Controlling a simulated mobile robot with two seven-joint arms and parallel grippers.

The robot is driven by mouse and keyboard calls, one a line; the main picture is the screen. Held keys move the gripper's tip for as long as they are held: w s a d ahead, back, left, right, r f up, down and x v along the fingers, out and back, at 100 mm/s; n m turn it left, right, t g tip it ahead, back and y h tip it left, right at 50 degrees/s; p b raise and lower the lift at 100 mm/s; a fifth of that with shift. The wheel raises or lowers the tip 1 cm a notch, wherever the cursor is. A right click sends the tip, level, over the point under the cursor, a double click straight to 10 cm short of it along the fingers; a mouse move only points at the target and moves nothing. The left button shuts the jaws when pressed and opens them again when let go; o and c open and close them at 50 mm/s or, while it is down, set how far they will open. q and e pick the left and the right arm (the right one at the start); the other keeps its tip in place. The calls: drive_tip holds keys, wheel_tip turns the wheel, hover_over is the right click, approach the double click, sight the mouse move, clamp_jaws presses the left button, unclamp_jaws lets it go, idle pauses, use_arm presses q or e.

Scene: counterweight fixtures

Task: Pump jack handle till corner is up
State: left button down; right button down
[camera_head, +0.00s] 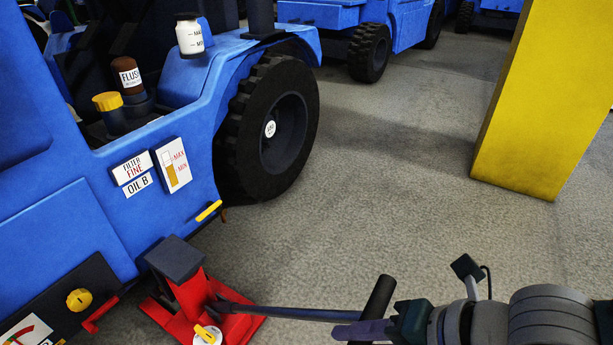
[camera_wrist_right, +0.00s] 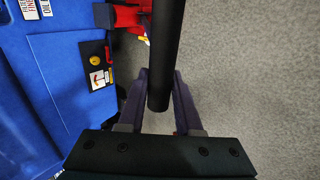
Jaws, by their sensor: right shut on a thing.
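The red floor jack (camera_head: 190,293) stands on the floor beside the blue vehicle (camera_head: 75,235). Its dark top pad (camera_head: 174,257) is at the vehicle's lower edge; I cannot tell whether they touch. The jack handle (camera_head: 285,313) reaches right from the jack, low and nearly level, ending in a black grip (camera_head: 379,296). My right gripper (camera_head: 366,328) is shut on this grip. In the right wrist view, the grip (camera_wrist_right: 162,60) runs between the fingers of my right gripper (camera_wrist_right: 160,98). The vehicle's front wheel (camera_head: 270,128) is behind the jack; its ground contact is unclear. My left gripper is out of view.
A yellow pillar (camera_head: 540,100) stands at the right. Other blue vehicles (camera_head: 395,30) are parked at the back. A yellow knob (camera_head: 205,334) sits on the jack's base. Grey floor (camera_head: 370,190) between wheel and pillar is clear.

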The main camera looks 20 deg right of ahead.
drive_tip(key=s+d+f+t+y+b, duration=0.1)
drive_tip(key=s+d+f+b, duration=0.3)
drive_tip(key=f+b, duration=0.6)
drive_tip(key=shift+s+t+y+b, duration=0.3)
drive_tip(key=shift+s+t+b, duration=0.2)
drive_tip(key=shift+s+t, duration=0.15)
drive_tip(key=shift+d+r, duration=0.1)
